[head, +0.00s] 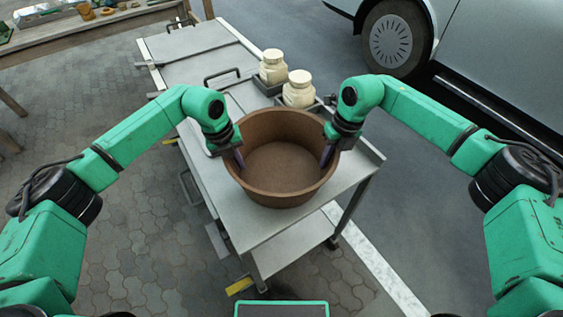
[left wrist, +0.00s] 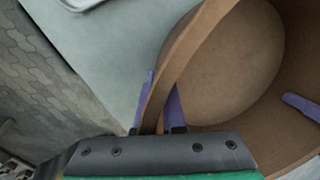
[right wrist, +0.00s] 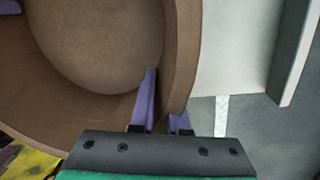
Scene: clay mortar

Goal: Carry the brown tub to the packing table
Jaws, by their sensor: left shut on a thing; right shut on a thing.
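The brown tub (head: 282,190) is round, open-topped and empty, and stands upright at the near end of a grey metal cart (head: 253,228). I cannot tell whether it touches the cart top. My left gripper (head: 239,160) is shut on the tub's left rim. In the left wrist view one purple finger is outside the tub wall (left wrist: 188,48) and one inside. My right gripper (head: 327,156) is shut on the right rim. In the right wrist view its purple fingers straddle the wall (right wrist: 181,60). The tub's underside is hidden.
Two cream jars (head: 298,90) (head: 272,67) stand in dark holders behind the tub. A wooden table (head: 85,36) with small objects is at the far upper left. A parked vehicle (head: 500,60) is at the upper right. Paved floor (head: 90,130) is clear left of the cart.

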